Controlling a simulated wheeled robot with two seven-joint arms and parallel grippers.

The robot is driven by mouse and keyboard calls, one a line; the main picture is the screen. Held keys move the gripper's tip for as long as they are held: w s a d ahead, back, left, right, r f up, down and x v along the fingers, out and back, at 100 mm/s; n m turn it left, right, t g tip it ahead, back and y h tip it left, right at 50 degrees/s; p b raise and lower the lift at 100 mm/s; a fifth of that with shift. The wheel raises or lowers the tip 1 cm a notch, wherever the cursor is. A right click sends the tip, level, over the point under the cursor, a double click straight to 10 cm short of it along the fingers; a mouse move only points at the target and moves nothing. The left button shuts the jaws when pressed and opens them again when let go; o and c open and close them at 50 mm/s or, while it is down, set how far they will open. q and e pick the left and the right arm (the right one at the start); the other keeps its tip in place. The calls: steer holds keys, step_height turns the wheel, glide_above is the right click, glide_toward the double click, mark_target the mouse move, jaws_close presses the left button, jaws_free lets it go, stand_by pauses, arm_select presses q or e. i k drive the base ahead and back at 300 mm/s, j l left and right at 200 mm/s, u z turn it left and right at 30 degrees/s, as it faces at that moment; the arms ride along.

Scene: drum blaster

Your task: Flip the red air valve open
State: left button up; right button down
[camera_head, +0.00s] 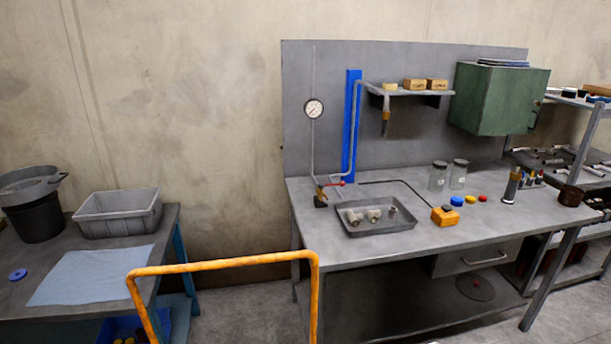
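The red air valve (337,184) is a small red lever on a brass fitting (321,190). It sits low on the pipework, at the back left of the grey workbench, and the lever sticks out to the right, roughly level. A thin pipe runs up from the fitting to a round white gauge (313,108) on the back panel. Neither of my grippers is in view.
A grey tray (352,231) with several fittings lies just in front of the valve. An orange block (445,216), coloured caps and two glass jars (437,176) stand to its right. An orange rail (225,263) stands before the bench's left end. A table with a grey bin (118,217) is left.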

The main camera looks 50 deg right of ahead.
mark_target(321, 185)
steer(key=k+l+u, duration=0.15)
steer(key=k+l, duration=0.55)
steer(key=l, duration=0.25)
steer(key=k+l+u, duration=0.15)
steer(key=k+l, duration=0.55)
steer(key=l, duration=0.15)
